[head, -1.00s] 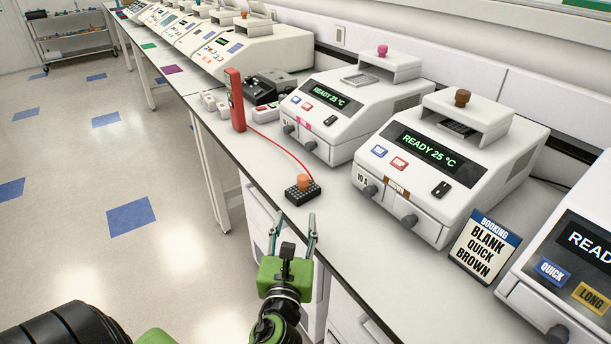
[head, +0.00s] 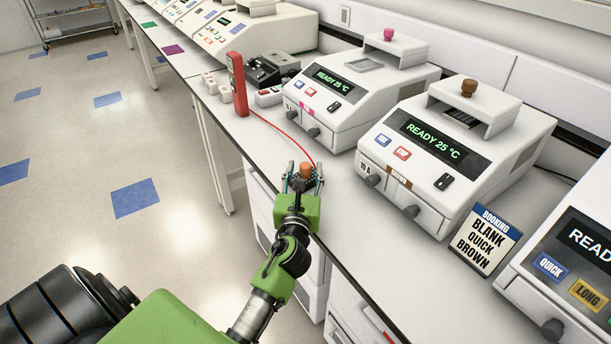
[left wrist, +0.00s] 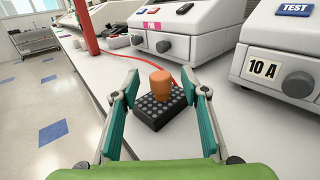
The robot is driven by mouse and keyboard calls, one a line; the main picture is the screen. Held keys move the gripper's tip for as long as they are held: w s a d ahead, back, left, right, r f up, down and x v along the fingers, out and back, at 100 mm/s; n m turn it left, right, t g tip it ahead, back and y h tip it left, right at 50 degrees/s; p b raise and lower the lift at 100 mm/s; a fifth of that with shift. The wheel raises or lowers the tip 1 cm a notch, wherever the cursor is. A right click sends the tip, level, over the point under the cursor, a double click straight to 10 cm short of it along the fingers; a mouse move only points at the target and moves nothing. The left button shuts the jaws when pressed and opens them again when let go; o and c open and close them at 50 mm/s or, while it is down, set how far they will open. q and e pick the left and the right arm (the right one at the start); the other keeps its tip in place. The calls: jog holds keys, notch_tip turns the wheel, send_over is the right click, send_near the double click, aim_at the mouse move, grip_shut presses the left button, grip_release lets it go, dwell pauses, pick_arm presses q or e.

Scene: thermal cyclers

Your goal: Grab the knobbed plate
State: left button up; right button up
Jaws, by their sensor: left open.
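The knobbed plate is a small black block with an orange-brown knob on top. In the head view its knob (head: 306,169) shows between the fingers of my left gripper (head: 304,180), which hides most of the block. In the left wrist view the plate (left wrist: 157,110) lies flat on the white bench. My left gripper (left wrist: 161,103) is open, with one teal finger on each side of the plate. The knob stands upright between the fingers, with no clear grip on it. My right gripper is not in view.
A red upright device (head: 237,84) with a red cable stands behind the plate. White thermal cyclers (head: 450,150) line the bench to the right. A booking sign (head: 484,240) stands in front of them. The bench's front edge runs close beside the plate.

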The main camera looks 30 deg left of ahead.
pick_arm(q)
jog(key=x, duration=0.2)
jog(key=shift+w+a+f, duration=0.1)
jog(key=shift+w+a, duration=0.05)
jog(key=shift+w, duration=0.15)
jog(key=shift+s, duration=0.1)
grip_shut()
